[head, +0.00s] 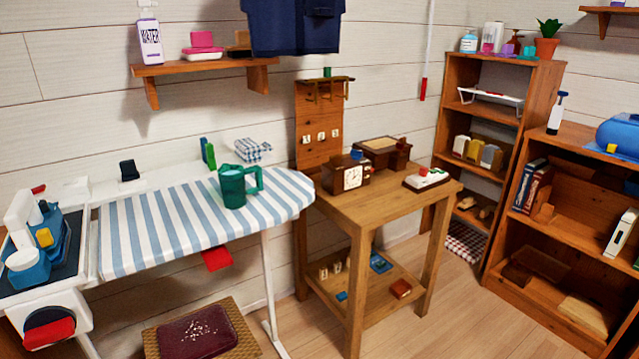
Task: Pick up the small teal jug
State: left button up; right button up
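A small teal jug (233,187) stands upright on the blue-and-white striped ironing board (160,229), near its right end. Its handle is on the right side, and its body is green-teal and looks slightly see-through. Neither of my grippers is in the head view, and nothing touches the jug that I can see.
Folded checked cloth (253,150) and a green-and-blue item (208,153) are behind the jug. A wooden table (390,204) with a clock (346,174) stands to the right. A wall shelf (205,69) hangs above. The board left of the jug is clear.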

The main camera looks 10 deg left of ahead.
aim_at(230, 178)
jog(key=z, duration=0.45)
jog(key=i, duration=0.8)
jog(key=u, duration=2.2)
